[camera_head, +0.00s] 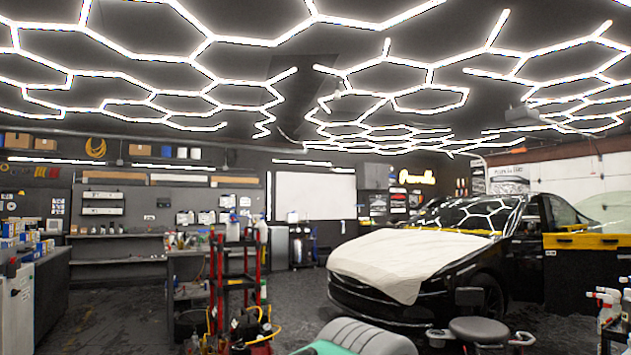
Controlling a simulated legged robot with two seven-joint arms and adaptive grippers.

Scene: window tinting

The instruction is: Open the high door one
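No thing in view is marked as the high door one, and I cannot tell which door that name means. A black car (470,250) stands at the right with its hood under a white cover (408,260). Neither of my grippers is in view.
A red and black cart (236,275) stands left of centre. A round stool (478,330) and a grey ribbed object (362,338) are at the bottom. Spray bottles (610,305) are at the lower right. Dark floor (120,310) is open at the left.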

